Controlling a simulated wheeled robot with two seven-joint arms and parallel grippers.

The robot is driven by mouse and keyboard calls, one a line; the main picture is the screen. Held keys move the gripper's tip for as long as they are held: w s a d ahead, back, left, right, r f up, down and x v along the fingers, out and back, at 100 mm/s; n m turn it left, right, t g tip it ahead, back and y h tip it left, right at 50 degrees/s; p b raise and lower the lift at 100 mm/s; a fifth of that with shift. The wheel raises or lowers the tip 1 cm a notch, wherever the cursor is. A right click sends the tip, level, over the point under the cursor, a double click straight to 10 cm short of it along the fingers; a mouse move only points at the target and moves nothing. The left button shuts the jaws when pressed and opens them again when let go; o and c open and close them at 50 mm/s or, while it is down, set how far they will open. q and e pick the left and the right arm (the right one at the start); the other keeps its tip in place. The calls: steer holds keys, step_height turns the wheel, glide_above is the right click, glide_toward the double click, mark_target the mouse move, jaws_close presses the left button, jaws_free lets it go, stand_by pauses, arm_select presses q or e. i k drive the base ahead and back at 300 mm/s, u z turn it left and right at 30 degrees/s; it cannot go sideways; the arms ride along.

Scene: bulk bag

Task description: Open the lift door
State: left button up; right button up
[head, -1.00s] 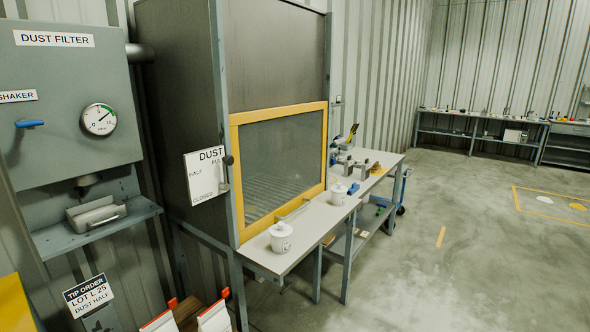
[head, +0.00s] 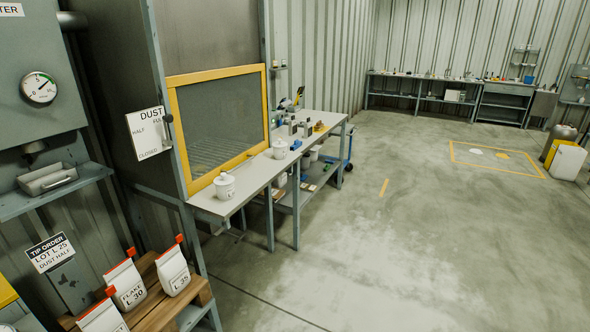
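The lift door (head: 219,118) is a grey see-through panel in a yellow frame, set in the front of the tall dark dust booth (head: 209,35). Its lower rail sits down at the level of the grey bench, with no clear gap seen beneath. A white sign (head: 148,134) beside the door carries the words DUST, HALF and CLOSED, with a small dark pointer at its right edge. Neither of my grippers is in view.
White lidded pots (head: 225,187) stand on the bench (head: 262,181) before the door. Labelled bags (head: 173,271) stand on a wooden pallet at lower left. The dust filter (head: 40,88) is at far left. Open concrete floor (head: 400,240) lies right of the bench.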

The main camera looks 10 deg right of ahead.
mark_target(197, 186)
steer(key=z, duration=0.55)
steer(key=i, duration=0.45)
steer(key=z, duration=0.65)
steer(key=i, duration=1.35)
steer(key=u, duration=0.4)
steer(key=i, duration=1.15)
steer(key=u, duration=0.65)
